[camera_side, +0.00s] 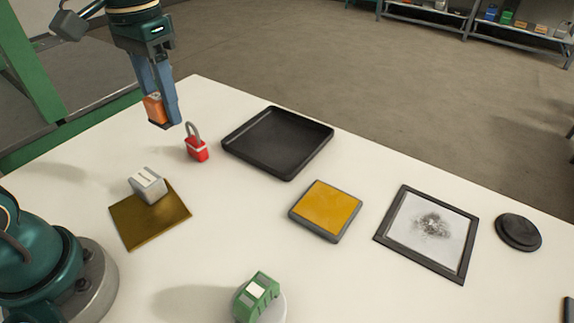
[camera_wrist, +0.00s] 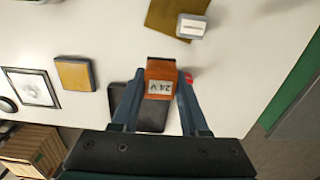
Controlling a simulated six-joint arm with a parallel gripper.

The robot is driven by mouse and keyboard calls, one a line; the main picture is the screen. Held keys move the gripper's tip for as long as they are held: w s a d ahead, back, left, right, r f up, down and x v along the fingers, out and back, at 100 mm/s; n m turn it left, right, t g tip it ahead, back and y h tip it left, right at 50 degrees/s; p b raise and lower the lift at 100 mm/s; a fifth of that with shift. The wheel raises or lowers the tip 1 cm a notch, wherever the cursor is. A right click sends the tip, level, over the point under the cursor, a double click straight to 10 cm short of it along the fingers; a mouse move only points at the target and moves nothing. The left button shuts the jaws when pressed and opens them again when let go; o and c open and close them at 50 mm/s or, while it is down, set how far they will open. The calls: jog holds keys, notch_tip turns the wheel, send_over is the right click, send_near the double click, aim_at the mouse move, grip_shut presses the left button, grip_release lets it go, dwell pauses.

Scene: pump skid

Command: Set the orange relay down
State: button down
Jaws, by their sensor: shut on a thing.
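The orange relay (camera_side: 153,108) is held in my gripper (camera_side: 165,122), up in the air above the back left of the white table in the side view. In the wrist view, the orange relay (camera_wrist: 160,80) sits between the two blue fingers of my gripper (camera_wrist: 160,92), with a white label reading "24 V" facing the camera. The fingers are shut on its sides. The relay is clear of the table and touches nothing else that I can see.
A red padlock (camera_side: 197,149) stands near, below my gripper. Right of it is an empty black tray (camera_side: 285,140). A grey-white block (camera_side: 148,185) rests on a brass-coloured plate (camera_side: 140,222). A yellow pad (camera_side: 326,209), framed panel (camera_side: 430,230), black disc (camera_side: 518,231) and green part (camera_side: 257,297) stand elsewhere.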

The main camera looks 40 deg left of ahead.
jog(key=shift+w+n, duration=0.2)
jog(key=shift+n, duration=0.1)
jog(key=w+d+f+n, duration=0.1)
jog(key=w+d+f, duration=0.1)
jog(key=d, duration=0.3)
jog(key=m, duration=0.2)
send_over(297, 281)
jog(key=f, duration=0.9)
jog(key=shift+w+a+f, duration=0.15)
jog(key=shift+a+f, duration=0.05)
jog(key=shift+a, duration=0.2)
jog(key=shift+d+f, duration=0.35)
jog(key=shift+d, duration=0.05)
jog(key=shift+f, duration=1.9)
jog(key=shift+f, duration=0.15)
jog(key=shift+c, duration=2.1)
grip_release()
